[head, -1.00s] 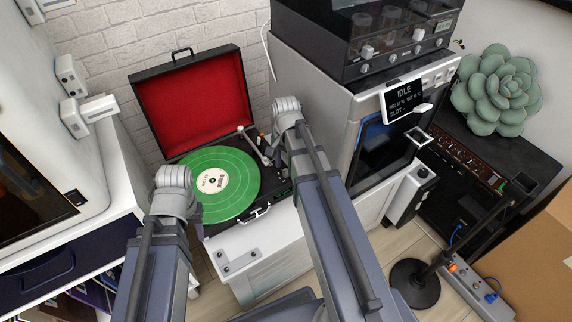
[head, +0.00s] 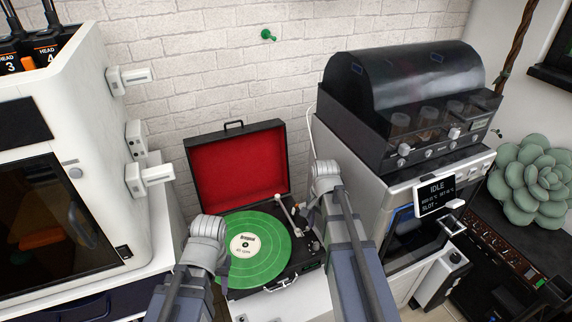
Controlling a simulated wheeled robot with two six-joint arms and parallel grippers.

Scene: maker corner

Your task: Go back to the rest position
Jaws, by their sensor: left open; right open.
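My two arms reach up from the bottom edge in the head view. The left arm ends in a grey rounded wrist over the lower left edge of a green record. The right arm ends in a similar wrist at the right side of the record player. The fingers of both grippers are hidden behind the wrists. The record player (head: 237,168) is a black case with a red-lined lid standing open. The green record (head: 270,262) lies on it, and the tonearm (head: 287,215) is to the right of the record. I see nothing held.
A white printer-like machine (head: 98,110) with a dark door stands at the left. A grey machine with an IDLE screen (head: 436,196) stands at the right, with a dark-domed unit (head: 405,90) on top. A green succulent (head: 535,180) is at far right. The brick wall closes the back.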

